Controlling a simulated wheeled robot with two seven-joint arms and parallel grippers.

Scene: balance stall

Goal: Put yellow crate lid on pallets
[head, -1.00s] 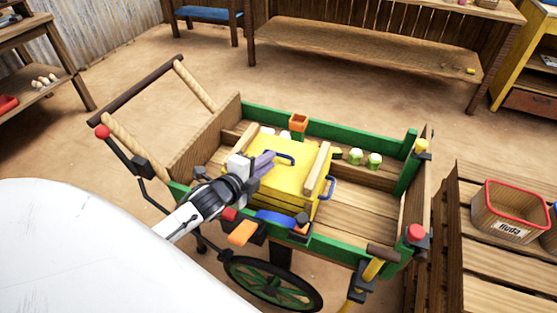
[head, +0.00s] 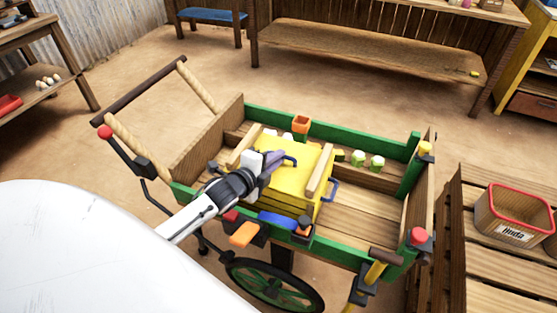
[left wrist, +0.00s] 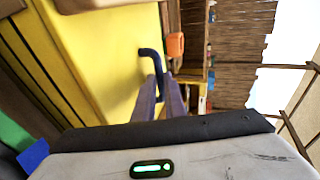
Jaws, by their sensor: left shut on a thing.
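The yellow crate lid (head: 295,157) lies on top of the yellow crate (head: 290,203) in the green and wooden cart. Two light wooden battens and a dark blue handle (head: 289,161) are on the lid. My left gripper (head: 274,159) reaches over the lid from the left and is shut on the lid's handle. In the left wrist view the lid (left wrist: 85,50) fills the upper left, and the fingers meet at the handle (left wrist: 152,58). The wooden pallets (head: 480,270) are at the lower right. My right gripper is not in view.
A tan bin with a red rim (head: 512,212) stands on the pallets. The cart's green side rail (head: 340,130) surrounds the crate. Green and white jars (head: 367,161) and an orange container (head: 301,124) are in the cart behind the crate.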

